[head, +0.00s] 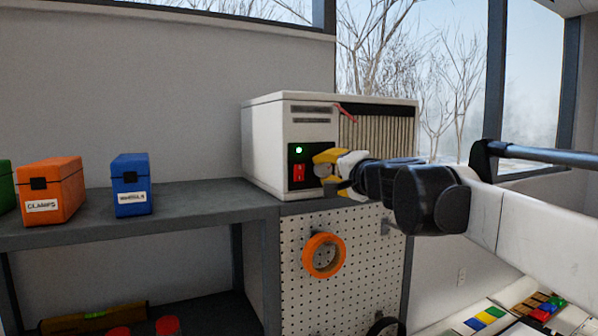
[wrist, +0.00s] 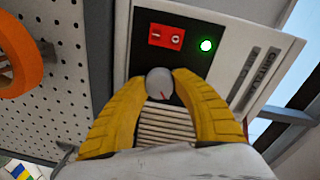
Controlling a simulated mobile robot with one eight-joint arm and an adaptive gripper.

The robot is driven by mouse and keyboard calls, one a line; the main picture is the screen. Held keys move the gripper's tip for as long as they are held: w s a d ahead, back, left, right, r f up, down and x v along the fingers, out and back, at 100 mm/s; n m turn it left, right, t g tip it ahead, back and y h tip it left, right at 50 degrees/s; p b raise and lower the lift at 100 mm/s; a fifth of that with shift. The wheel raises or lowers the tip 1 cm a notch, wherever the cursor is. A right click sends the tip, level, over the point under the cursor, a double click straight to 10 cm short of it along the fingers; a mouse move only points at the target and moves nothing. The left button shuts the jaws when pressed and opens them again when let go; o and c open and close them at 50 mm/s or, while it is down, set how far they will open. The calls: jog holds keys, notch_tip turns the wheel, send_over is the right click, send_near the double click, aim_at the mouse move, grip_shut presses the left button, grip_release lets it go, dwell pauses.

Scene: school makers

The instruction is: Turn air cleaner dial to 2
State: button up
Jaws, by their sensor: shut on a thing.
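The air cleaner (head: 264,148) is a white box with a ribbed front, standing on the grey shelf's right end. Its dark control panel has a lit green light (wrist: 207,45) and a red switch (wrist: 166,37). In the head view the dial is hidden by the fingers. No dial numbers are readable.
An orange tape roll (head: 323,256) hangs on the pegboard (head: 355,280) below the air cleaner. An orange clamps box (head: 52,190) and a blue box (head: 131,184) stand on the shelf (head: 205,205) to the left. The shelf is clear between the blue box and air cleaner.

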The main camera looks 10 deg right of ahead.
jog(key=shift+m, duration=0.3)
jog(key=o, duration=1)
jog(key=shift+c, duration=0.2)
jog(key=v, duration=1.2)
